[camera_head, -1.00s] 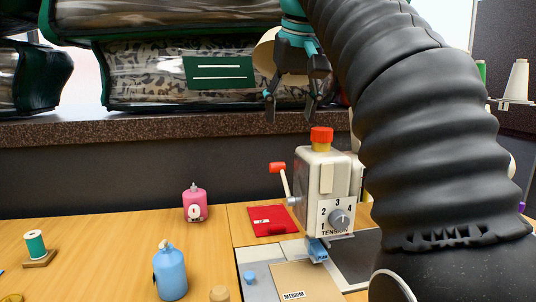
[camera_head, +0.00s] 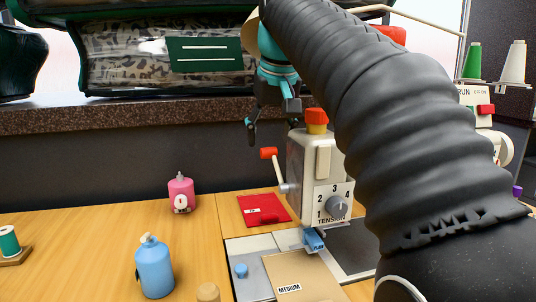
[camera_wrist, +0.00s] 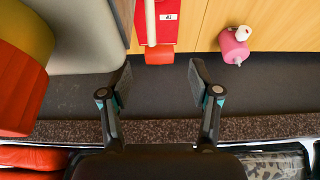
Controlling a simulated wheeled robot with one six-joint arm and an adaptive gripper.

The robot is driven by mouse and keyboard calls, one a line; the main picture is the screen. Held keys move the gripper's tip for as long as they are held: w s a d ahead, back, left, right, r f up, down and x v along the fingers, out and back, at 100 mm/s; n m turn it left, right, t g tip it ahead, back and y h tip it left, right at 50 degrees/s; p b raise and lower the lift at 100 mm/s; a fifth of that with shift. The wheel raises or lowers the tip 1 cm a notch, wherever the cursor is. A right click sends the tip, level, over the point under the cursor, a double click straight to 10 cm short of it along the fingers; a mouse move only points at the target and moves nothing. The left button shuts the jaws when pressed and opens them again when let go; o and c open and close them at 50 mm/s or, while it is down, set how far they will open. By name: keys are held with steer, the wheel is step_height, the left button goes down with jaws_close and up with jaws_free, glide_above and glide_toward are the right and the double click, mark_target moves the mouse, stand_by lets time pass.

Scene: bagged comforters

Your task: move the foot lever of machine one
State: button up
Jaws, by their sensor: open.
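A cream sewing machine (camera_head: 313,170) with a tension dial stands on the table, an orange-red knob on its top. A lever with a red tip (camera_head: 268,153) sticks up from its left side. The red lever tip (camera_wrist: 159,55) also shows in the wrist view, ahead of and roughly centred between the fingertips. My gripper (camera_head: 268,124) hangs above and behind the lever, apart from it in the head view. In the wrist view my gripper (camera_wrist: 158,80) is open and empty. Which machine is number one I cannot read.
A second machine (camera_head: 482,120) with a red switch is partly hidden behind my arm at right. Bagged comforters (camera_head: 165,55) sit on the ledge (camera_head: 100,115) behind.

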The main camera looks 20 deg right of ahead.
mark_target(269, 148)
steer(key=shift+b+x, duration=0.3)
steer(key=shift+x, duration=1.65)
jaws_close()
